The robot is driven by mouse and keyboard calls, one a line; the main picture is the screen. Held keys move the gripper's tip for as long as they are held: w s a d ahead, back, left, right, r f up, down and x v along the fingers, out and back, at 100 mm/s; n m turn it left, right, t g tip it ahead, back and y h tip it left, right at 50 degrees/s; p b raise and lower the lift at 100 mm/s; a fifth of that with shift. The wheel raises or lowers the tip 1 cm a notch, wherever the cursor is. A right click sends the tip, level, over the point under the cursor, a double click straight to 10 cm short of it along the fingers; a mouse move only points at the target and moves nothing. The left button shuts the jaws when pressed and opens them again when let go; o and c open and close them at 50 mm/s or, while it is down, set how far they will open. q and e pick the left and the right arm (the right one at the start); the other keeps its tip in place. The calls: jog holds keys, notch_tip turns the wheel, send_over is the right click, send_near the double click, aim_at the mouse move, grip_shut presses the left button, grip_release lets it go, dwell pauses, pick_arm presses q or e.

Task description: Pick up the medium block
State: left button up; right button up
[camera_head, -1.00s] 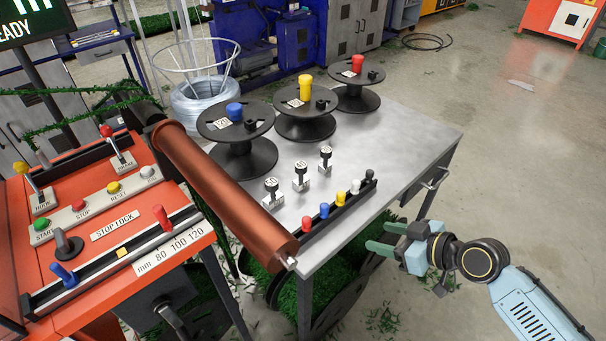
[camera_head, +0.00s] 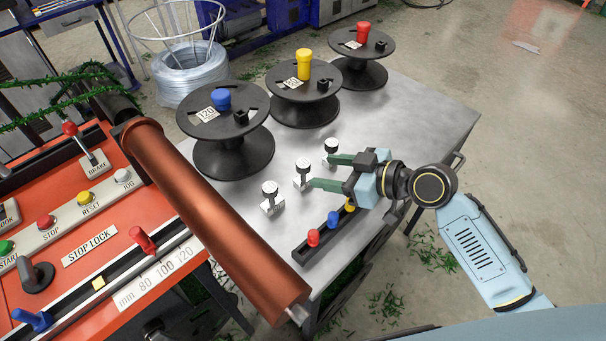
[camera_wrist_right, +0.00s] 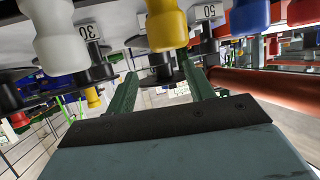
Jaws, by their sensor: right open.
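The middle block (camera_head: 304,179) is between the left block (camera_head: 271,199) and the right block (camera_head: 331,149). My right gripper (camera_head: 320,172) is open, with its green fingers pointing left toward the middle block. The upper finger's tip is close to the right block. In the right wrist view the open fingers (camera_wrist_right: 160,88) point at a dark knobbed block (camera_wrist_right: 162,70), partly hidden by a yellow peg. Blocks labelled 30 (camera_wrist_right: 92,55) and 50 (camera_wrist_right: 207,48) flank it. My left gripper is not in view.
A rack with coloured pegs (camera_head: 314,237) lies in front of the blocks, partly under my right gripper. Black spools with blue (camera_head: 222,98), yellow (camera_head: 304,64) and red (camera_head: 363,33) tops stand behind. A copper roller (camera_head: 205,210) borders the left. The table's right side (camera_head: 425,110) is clear.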

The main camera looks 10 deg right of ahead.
aim_at(308, 165)
jog(key=x, duration=0.4)
jog(key=shift+w+a+r+b, duration=0.1)
jog(key=shift+w+a+b, duration=0.15)
jog(key=shift+w+b, duration=0.1)
jog(key=shift+w+a, duration=0.2)
jog(key=shift+a, duration=0.05)
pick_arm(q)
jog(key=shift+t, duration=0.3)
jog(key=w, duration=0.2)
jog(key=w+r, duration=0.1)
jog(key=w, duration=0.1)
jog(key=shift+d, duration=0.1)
pick_arm(e)
jog(key=c, duration=1.1)
